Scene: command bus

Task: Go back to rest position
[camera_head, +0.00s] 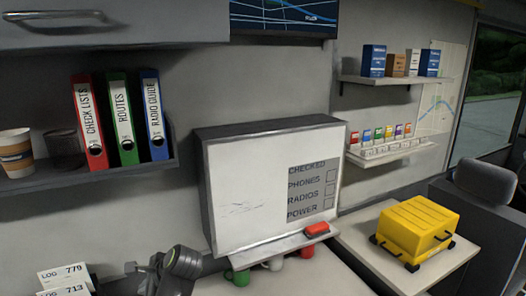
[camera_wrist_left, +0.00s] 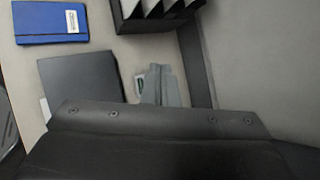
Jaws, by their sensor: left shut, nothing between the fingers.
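My left gripper (camera_head: 168,270) is at the bottom of the head view, left of centre, in front of the lower left corner of the whiteboard. It is shut with nothing held, and its lower part is cut off by the frame edge. In the left wrist view its dark body (camera_wrist_left: 160,128) fills the lower part of the picture. My right gripper is in neither view.
A whiteboard (camera_head: 240,180) with a red eraser (camera_head: 317,228) stands over hanging mugs. Log cards (camera_head: 66,281) are at lower left. A yellow case (camera_head: 418,230) sits on the right counter. The wrist view shows a blue notebook (camera_wrist_left: 48,24) and black organizer (camera_wrist_left: 145,18).

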